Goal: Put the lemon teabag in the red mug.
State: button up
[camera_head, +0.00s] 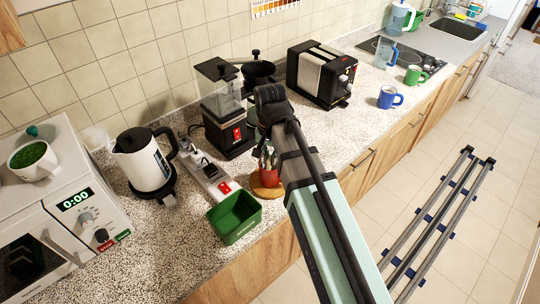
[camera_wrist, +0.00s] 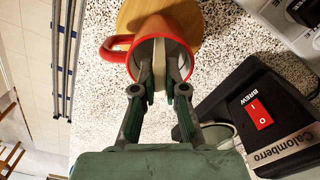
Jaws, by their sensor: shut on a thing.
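The red mug (camera_wrist: 160,25) stands on a round wooden board (camera_wrist: 198,30) in the wrist view, its handle to the left. In the head view the mug (camera_head: 268,158) is partly hidden behind my arm. My gripper (camera_wrist: 162,78) is at the mug's mouth, with its fingertips at or just inside the rim. It is shut on a thin pale flat piece, seemingly the lemon teabag (camera_wrist: 158,66), which stands on edge within the mug's opening. Its label is not readable, and I cannot tell whether it touches the mug's bottom.
A coffee maker (camera_head: 225,110) marked BREW stands close beside the mug. A green bin (camera_head: 235,216), a power strip (camera_head: 212,178) and a kettle (camera_head: 145,160) are to the left. The toaster (camera_head: 320,75), blue mug (camera_head: 388,97) and green mug (camera_head: 413,75) are farther right.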

jog(key=o, duration=0.7)
jog(key=shift+o, duration=0.2)
notch_tip(320, 180, up, 12)
dwell(0.4)
dwell(0.3)
